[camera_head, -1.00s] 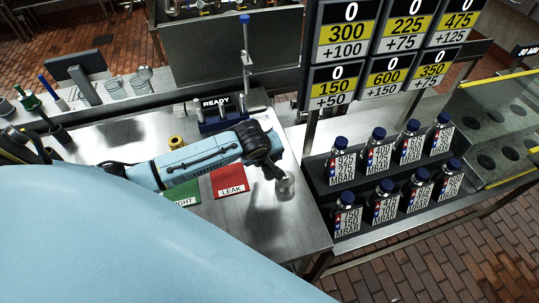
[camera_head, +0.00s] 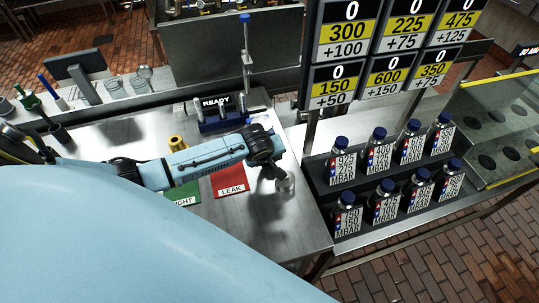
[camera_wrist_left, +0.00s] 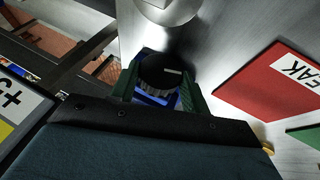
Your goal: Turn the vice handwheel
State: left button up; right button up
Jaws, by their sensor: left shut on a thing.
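My left arm reaches across the steel bench in the head view. Its dark left gripper (camera_head: 272,172) points down next to a small silver cylinder (camera_head: 286,184) near the bench's right edge. In the left wrist view the green fingers of the left gripper (camera_wrist_left: 160,88) are closed around a dark round piece (camera_wrist_left: 158,70), which looks like the vice handwheel. The silver cylinder (camera_wrist_left: 168,8) shows just beyond it. In the head view the arm and gripper hide most of the handwheel. My right gripper is not in view.
A red LEAK mat (camera_head: 230,180) and a partly covered green mat (camera_head: 184,197) lie beside the gripper. A blue READY rack (camera_head: 222,121) stands behind the arm. Several labelled bottles stand on a dark stepped rack (camera_head: 319,178) to the right. The bench front is clear.

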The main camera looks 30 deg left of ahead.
pick_arm(q)
jog(key=shift+c, duration=0.5)
jog(key=shift+r, duration=0.1)
jog(key=shift+w+d+g+y+p, duration=0.15)
jog(key=shift+d+g+y+p, duration=0.05)
jog(key=shift+g+y+p, duration=0.45)
jog(key=shift+w+d+m+g+y, duration=0.15)
jog(key=shift+m+g+y, duration=0.25)
jog(key=shift+g, duration=0.35)
jog(key=shift+g+y, duration=0.6)
jog(key=shift+y, duration=0.05)
jog(key=shift+w+d+f+m+g+y+b, duration=0.2)
jog(key=shift+m+g+y+b, duration=0.15)
jog(key=shift+g+y, duration=0.2)
jog(key=shift+g+y+b, duration=0.25)
jog(key=shift+g+b, duration=0.1)
jog(key=shift+b, duration=0.1)
jog(key=g+y+b, duration=0.1)
jog(key=b, duration=0.1)
jog(key=m+g+y+b, duration=0.1)
jog(key=b, duration=0.2)
jog(key=g+y+b, duration=0.1)
jog(key=b, duration=0.2)
jog(key=shift+w+d+f+g+y, duration=0.1)
jog(key=shift+w+f+g+y, duration=0.2)
jog(key=shift+f, duration=0.1)
jog(key=shift+r+m+g+y+b, duration=0.15)
jog(key=shift+m+g+y+b, duration=0.2)
jog(key=shift+b, duration=1)
